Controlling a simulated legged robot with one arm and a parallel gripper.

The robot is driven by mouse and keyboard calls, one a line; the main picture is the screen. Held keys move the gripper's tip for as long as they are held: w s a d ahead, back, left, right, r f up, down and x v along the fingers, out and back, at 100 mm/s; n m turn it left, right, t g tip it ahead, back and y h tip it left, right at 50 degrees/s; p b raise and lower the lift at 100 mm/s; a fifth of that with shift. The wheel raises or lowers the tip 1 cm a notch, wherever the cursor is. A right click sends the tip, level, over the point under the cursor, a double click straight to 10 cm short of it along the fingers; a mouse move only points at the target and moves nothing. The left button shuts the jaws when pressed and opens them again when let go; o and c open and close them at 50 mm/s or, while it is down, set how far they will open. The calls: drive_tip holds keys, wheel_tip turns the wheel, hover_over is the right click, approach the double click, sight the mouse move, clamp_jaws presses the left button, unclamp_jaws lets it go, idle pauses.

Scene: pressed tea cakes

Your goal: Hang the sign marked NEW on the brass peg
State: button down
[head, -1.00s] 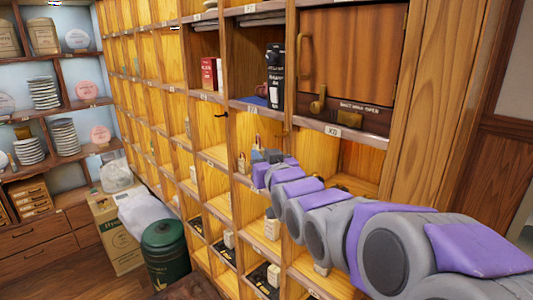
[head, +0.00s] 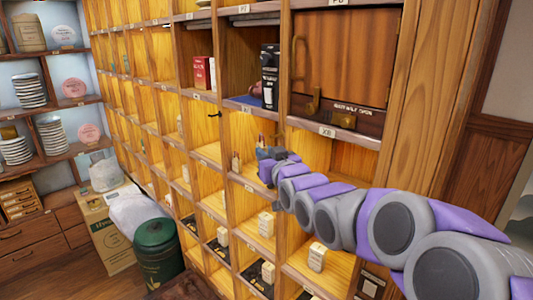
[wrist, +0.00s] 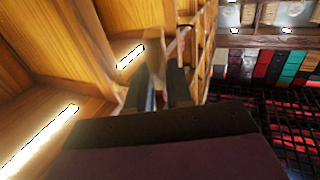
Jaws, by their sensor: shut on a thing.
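My gripper (head: 266,150) is small in the head view, reaching toward the cubbies in the middle of the shelf wall. In the wrist view its two dark fingers (wrist: 161,88) are shut on a thin tan piece (wrist: 157,52), seen nearly edge-on. This may be the sign, but no NEW lettering is readable. A small dark peg (head: 214,114) sticks out from a cubby divider, up and left of my gripper and apart from it. Its brass colour cannot be confirmed. A brass latch (head: 314,101) is on the wooden door at upper right.
Wooden cubbies surround my gripper, with edges close by in the wrist view. A red box (head: 203,73) and a black box (head: 270,76) stand in upper cubbies. Small pale boxes (head: 317,256) sit in lower ones. A green bin (head: 158,248) stands on the floor at left.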

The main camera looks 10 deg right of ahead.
drive_tip(key=shift+w+d, duration=0.2)
drive_tip(key=shift+w, duration=0.05)
drive_tip(key=shift+w+d+f+p, duration=0.2)
drive_tip(key=shift+w+d+p, duration=0.35)
drive_tip(key=shift+d, duration=0.35)
drive_tip(key=shift+w+d+f+p, duration=0.15)
drive_tip(key=shift+w+d+p, duration=0.35)
drive_tip(key=shift+d, duration=0.35)
drive_tip(key=shift+w+d+f, duration=0.1)
drive_tip(key=shift+d, duration=0.45)
drive_tip(key=shift+a, duration=0.15)
